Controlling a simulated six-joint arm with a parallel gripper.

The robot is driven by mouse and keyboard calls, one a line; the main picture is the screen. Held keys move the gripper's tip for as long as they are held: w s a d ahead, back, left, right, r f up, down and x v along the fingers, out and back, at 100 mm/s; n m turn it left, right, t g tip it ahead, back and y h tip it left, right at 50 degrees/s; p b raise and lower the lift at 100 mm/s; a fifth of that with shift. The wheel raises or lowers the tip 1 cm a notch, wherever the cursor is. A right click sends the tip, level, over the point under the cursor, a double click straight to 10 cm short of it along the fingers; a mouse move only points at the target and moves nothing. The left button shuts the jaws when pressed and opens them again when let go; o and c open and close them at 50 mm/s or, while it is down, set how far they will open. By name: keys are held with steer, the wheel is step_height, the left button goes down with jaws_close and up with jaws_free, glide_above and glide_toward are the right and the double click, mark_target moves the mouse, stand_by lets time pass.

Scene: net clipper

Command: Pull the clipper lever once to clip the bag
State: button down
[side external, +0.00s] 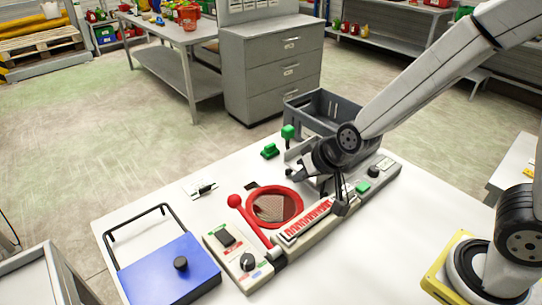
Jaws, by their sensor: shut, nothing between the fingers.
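The clipper machine (222,258) is a long beige-grey unit on the white table, with a dial and a dark switch at its left end. Its lever (252,224) is red with a ball knob (235,201) and tilts up to the left from the machine's front. Behind it is a red ring (297,214) with brownish mesh (270,208) inside, perhaps the bag. My gripper (340,208) is shut and empty, pointing down over the machine's right part, beside the red-striped strip (308,219). It is well to the right of the lever knob and apart from it. Contact with the machine cannot be told.
A blue board (170,270) with a black knob and dark frame lies at the left. Green knobs (270,151) stand behind the ring, and a grey crate (325,108) is at the back edge. The table's front right is clear.

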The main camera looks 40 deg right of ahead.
steer(key=w+a+r+m+t, duration=0.3)
steer(key=w+a+m+t, duration=0.2)
steer(key=a, duration=0.5)
steer(key=shift+w+a+r+t, duration=0.3)
steer(key=shift+w+r, duration=0.1)
steer(key=shift+w, duration=0.35)
steer(key=shift+f, duration=0.15)
glide_above(239, 206)
steer(key=shift+f, duration=4.1)
